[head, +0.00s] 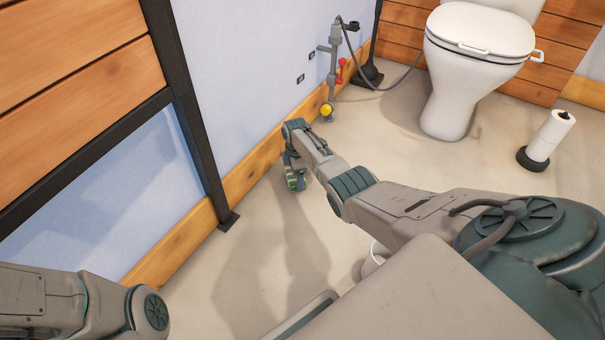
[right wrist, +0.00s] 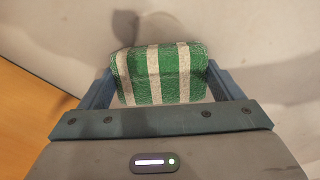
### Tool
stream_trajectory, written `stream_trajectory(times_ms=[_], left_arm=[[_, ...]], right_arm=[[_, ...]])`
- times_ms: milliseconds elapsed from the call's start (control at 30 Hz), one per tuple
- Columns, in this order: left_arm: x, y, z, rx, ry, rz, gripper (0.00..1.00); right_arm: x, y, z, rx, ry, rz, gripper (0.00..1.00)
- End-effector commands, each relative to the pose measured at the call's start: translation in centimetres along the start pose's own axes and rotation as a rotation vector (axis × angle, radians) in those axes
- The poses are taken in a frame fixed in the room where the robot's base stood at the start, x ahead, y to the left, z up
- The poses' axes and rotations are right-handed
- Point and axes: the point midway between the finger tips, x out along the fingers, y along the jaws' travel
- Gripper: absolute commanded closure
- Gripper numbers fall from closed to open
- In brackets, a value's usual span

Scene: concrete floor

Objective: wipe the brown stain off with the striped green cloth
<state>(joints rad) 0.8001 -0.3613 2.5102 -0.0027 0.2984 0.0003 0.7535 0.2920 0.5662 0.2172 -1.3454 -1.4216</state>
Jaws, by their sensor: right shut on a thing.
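My right gripper (head: 296,178) is low over the floor near the wall's wooden skirting. It is shut on the striped green cloth (head: 292,184). In the right wrist view the green and white cloth (right wrist: 160,73) is a folded pad between the two fingers of the right gripper (right wrist: 158,85). I cannot tell whether the cloth touches the floor. A dim darker patch (right wrist: 125,27) shows on the floor just beyond the cloth; I cannot tell whether it is the brown stain or shadow. No clear brown stain shows in the head view. My left gripper is out of view.
The wooden skirting (head: 178,246) runs along the left. A black post (head: 200,150) stands against it. A pipe with a red valve (head: 335,75) is at the wall. A toilet (head: 450,95) and a paper roll holder (head: 540,150) stand beyond. A white container (head: 371,264) is partly hidden.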

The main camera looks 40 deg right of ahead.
Motion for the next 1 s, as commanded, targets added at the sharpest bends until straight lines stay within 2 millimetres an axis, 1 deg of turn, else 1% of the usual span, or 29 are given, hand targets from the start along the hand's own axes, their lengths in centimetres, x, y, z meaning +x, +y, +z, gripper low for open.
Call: stream_trajectory(times_ms=[33, 233, 533, 667, 1000], left_arm=[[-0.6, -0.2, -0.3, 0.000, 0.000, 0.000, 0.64], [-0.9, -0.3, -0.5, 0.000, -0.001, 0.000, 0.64], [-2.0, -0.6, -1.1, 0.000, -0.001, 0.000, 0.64], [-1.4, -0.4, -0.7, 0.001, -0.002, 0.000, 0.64], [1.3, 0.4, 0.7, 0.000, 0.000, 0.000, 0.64]], right_arm=[[0.3, 0.3, -0.4, -0.001, 0.002, 0.000, 0.32], [0.0, 0.7, -0.7, 0.000, 0.001, -0.001, 0.32], [-0.1, 1.8, 0.4, 0.001, 0.000, 0.000, 0.32], [-0.4, 1.6, 0.7, 0.001, -0.001, -0.001, 0.32], [-0.5, 0.0, 2.4, 0.000, -0.001, -0.001, 0.32]])
